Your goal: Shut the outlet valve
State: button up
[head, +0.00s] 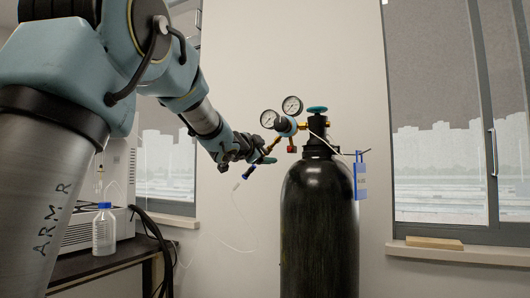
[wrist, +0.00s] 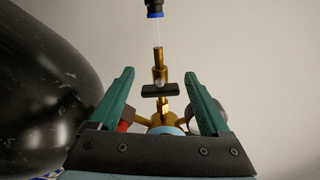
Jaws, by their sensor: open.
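The outlet valve is a small black bar handle (wrist: 160,91) on a brass outlet stem (wrist: 158,58). In the wrist view the bar lies crosswise between my open fingers, with a gap on each side. My gripper (wrist: 159,78) has two green fingers and holds nothing. In the head view my gripper (head: 268,159) is by the brass outlet, left of the regulator (head: 287,126). The valve handle is hard to make out there. A blue and black connector (wrist: 154,10) is at the stem's end in the wrist view.
The black gas cylinder (head: 320,225) stands right of my gripper and fills the wrist view's left side (wrist: 40,85). Two gauges (head: 292,106) and a green handwheel (head: 317,109) sit above. A thin tube hangs below. A bench with a bottle (head: 104,230) is at left.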

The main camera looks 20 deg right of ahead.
jog(key=b+v, duration=0.1)
jog(key=v, duration=0.9)
jog(key=shift+s+a+b, duration=0.25)
jog(key=shift+a+b, duration=0.05)
jog(key=shift+b, duration=0.1)
